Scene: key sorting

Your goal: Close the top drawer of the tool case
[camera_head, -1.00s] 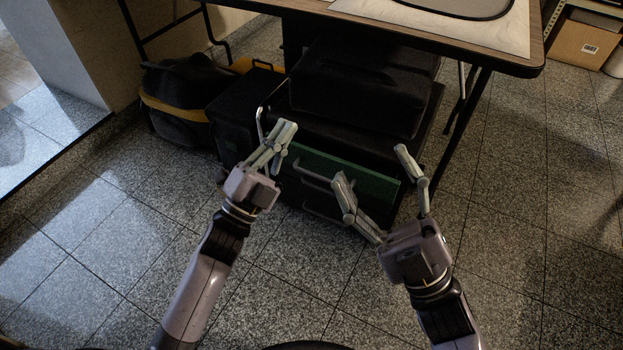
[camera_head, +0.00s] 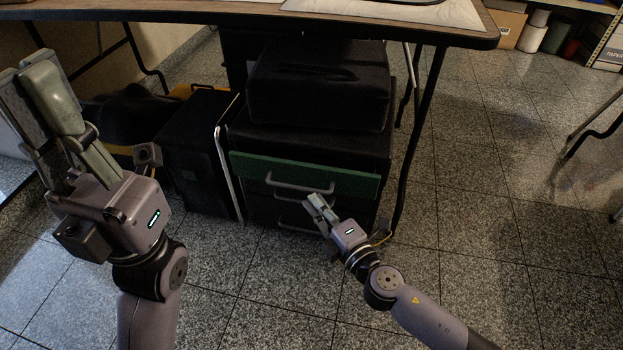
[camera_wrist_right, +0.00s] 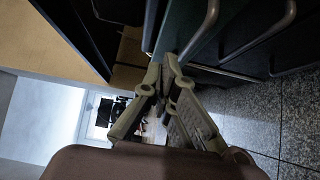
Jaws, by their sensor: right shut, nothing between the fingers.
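The black tool case (camera_head: 310,142) stands on the floor under the table. Its green-fronted top drawer (camera_head: 355,184) has a grey bar handle (camera_head: 300,188) and seems to stand a little out from the body. Lower dark drawers sit below, partly hidden by my right arm. My right gripper (camera_head: 314,203) is shut and empty, just in front of and below the top drawer's handle; contact cannot be told. In the right wrist view its fingertips (camera_wrist_right: 172,72) meet near dark drawer edges.
A black case (camera_head: 320,85) lies on top of the tool case. The table (camera_head: 200,15) overhangs it, with legs (camera_head: 418,140) close on the right. A dark box (camera_head: 195,145) and bag (camera_head: 120,120) stand to the left. Floor (camera_head: 480,240) at the right is clear.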

